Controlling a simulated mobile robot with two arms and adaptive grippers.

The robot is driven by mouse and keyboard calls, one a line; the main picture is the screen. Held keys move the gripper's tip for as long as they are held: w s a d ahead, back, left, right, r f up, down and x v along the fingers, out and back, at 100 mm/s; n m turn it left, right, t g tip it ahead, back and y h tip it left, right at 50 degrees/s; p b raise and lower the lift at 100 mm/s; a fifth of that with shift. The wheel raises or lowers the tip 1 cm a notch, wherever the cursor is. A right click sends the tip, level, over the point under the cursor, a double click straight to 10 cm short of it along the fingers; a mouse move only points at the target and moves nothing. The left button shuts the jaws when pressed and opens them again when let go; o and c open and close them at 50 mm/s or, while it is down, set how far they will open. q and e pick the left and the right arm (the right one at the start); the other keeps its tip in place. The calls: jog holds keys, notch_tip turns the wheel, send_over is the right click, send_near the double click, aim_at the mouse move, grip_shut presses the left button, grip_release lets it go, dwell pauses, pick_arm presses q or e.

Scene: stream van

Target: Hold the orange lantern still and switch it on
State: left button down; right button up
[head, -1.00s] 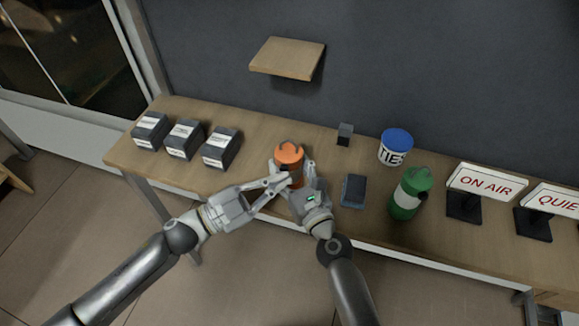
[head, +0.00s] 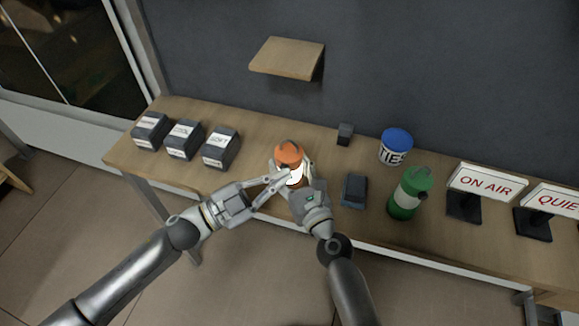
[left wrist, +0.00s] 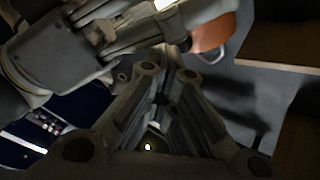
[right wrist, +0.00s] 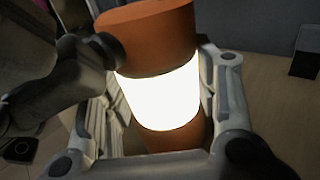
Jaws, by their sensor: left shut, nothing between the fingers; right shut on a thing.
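The orange lantern (head: 289,153) stands on the wooden bench in the head view, and its middle band glows bright white. In the right wrist view the lantern (right wrist: 148,32) fills the middle, with the lit band between its orange top and base. My right gripper (head: 303,176) is shut on the lantern, with fingers at both sides of it. My left gripper (head: 281,181) is shut and empty, its fingertips close against the lantern's near left side. In the left wrist view, part of the lantern's orange top (left wrist: 214,36) shows, and much of the rest is hidden.
Several dark labelled boxes (head: 184,140) stand at the left of the bench. A small dark block (head: 345,134), a dark blue box (head: 354,189), a blue-lidded tub (head: 396,139), a green lantern (head: 405,203) and the ON AIR sign (head: 487,182) stand to the right. A wooden shelf (head: 288,57) is above.

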pick_arm(q)
jog(key=shift+s+a, duration=0.15)
jog(key=shift+s, duration=0.4)
jog(key=s, duration=0.2)
jog(key=s+a, duration=0.1)
jog(key=s, duration=0.2)
jog(key=shift+s+a, duration=0.3)
pick_arm(e)
jog(key=o, duration=1.3)
